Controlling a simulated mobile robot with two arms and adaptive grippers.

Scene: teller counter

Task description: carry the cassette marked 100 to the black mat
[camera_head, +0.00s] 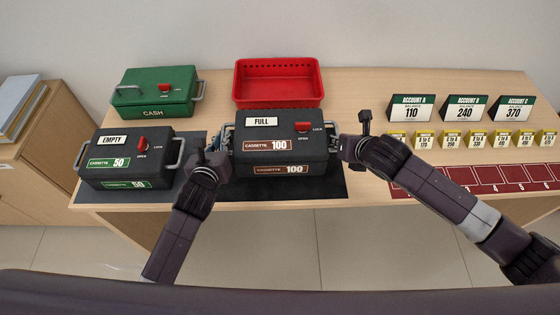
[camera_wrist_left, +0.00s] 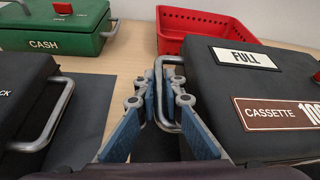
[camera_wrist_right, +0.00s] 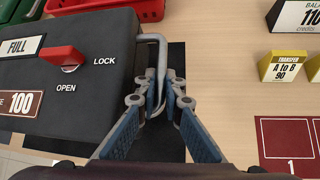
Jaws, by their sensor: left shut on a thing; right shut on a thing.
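The black cassette marked 100 (camera_head: 270,157), labelled FULL with a red lever, sits at the front middle of the counter, over the black mat (camera_head: 325,190). I cannot tell whether its base touches the mat. My left gripper (camera_head: 214,150) is shut on its left handle, shown in the left wrist view (camera_wrist_left: 167,95). My right gripper (camera_head: 345,145) is shut on its right handle, shown in the right wrist view (camera_wrist_right: 157,85). Most of the mat is hidden under the cassette.
A cassette marked 50 (camera_head: 120,165), labelled EMPTY, stands to the left on a grey mat (camera_head: 185,185). Behind are a green CASH box (camera_head: 150,85) and a red basket (camera_head: 262,95). Account signs (camera_head: 465,106), yellow tags (camera_head: 450,140) and red numbered squares (camera_head: 480,178) lie right.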

